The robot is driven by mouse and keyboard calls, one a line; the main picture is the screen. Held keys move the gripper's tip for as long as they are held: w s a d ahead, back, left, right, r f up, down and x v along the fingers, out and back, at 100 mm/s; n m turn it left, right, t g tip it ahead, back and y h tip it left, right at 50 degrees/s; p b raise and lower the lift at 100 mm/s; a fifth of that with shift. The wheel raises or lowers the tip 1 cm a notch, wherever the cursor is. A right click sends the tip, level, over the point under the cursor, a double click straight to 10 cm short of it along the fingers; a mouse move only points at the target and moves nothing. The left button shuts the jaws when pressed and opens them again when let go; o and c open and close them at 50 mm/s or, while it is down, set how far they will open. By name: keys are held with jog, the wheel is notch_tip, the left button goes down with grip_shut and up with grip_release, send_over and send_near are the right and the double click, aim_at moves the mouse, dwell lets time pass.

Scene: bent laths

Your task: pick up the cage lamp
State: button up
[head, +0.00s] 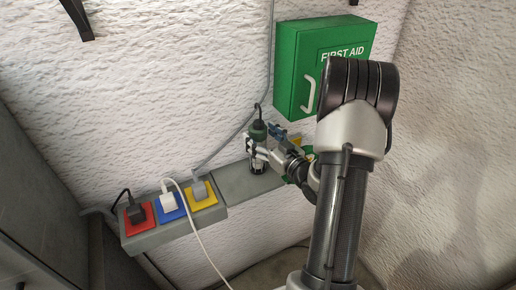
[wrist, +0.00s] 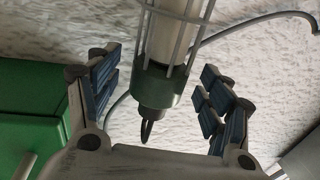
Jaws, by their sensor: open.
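The cage lamp (head: 258,130) stands upright near the wall on the grey ledge, its green end up with a black loop or cord on top. My gripper (wrist: 160,88) is open, with one blue-padded finger on each side of the lamp. Gaps show between both fingers and the lamp, so I see no grip on it.
A green first aid box (head: 318,50) hangs on the wall above right; it also shows in the wrist view (wrist: 30,140). Red (head: 138,222), blue (head: 170,207) and yellow (head: 200,195) sockets with plugs sit left on the ledge (head: 240,187). A grey cable (head: 228,142) runs along the wall.

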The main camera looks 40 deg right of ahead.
jog(key=shift+w+d, duration=0.1)
jog(key=shift+w, duration=0.9)
jog(key=shift+c, duration=0.2)
grip_shut()
